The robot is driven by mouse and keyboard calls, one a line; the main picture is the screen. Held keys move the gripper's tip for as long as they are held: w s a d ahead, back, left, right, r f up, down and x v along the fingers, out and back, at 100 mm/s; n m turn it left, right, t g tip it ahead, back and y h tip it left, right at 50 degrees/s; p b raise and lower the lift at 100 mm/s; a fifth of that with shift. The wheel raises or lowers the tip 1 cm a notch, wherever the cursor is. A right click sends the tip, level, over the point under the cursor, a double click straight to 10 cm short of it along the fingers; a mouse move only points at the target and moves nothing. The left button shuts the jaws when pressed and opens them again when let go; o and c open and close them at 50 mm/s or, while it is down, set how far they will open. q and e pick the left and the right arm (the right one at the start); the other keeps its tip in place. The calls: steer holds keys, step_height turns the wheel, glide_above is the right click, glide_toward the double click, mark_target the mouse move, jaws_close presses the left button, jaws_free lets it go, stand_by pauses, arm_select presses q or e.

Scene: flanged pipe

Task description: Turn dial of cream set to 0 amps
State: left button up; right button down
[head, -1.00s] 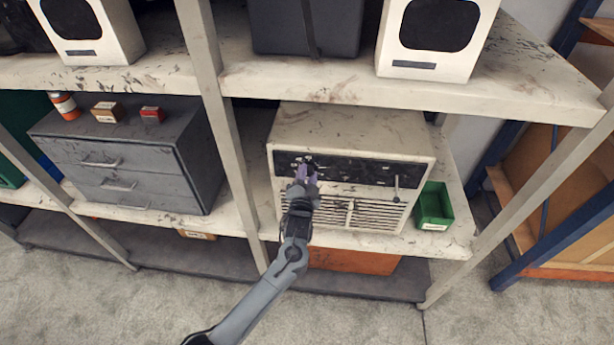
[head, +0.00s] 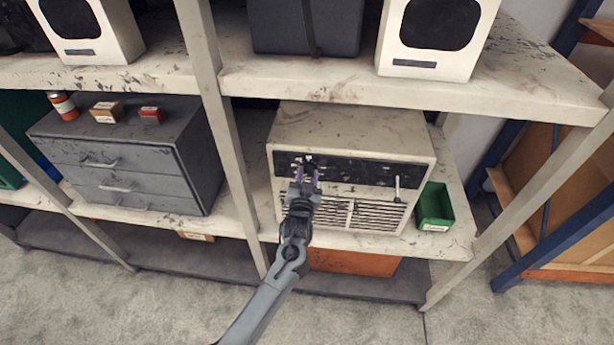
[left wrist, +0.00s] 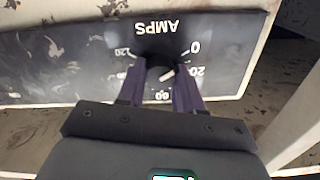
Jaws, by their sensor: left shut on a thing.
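The cream set (head: 350,130) stands on the middle shelf, with a dark panel (head: 352,172) across its front. My left gripper (head: 306,174) is at the left part of this panel. In the left wrist view the panel appears upside down, with the word AMPS and the marks 0, 20, 60 and 120 around a dark dial (left wrist: 159,68). The purple fingers of my left gripper (left wrist: 159,80) are shut on the dial, one on each side. A white pointer line shows on the dial, towards the 20 side; its exact reading is unclear. My right gripper is not in view.
A green bin (head: 434,207) stands right of the set, near a small lever (head: 397,188) on its front. A grey drawer cabinet (head: 125,165) is to the left, past a shelf post (head: 222,130). The upper shelf (head: 400,92) overhangs the set.

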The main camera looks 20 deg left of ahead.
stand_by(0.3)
arm_select(q)
steer(key=o, duration=1)
steer(key=v, duration=1.1)
steer(key=shift+w, duration=0.1)
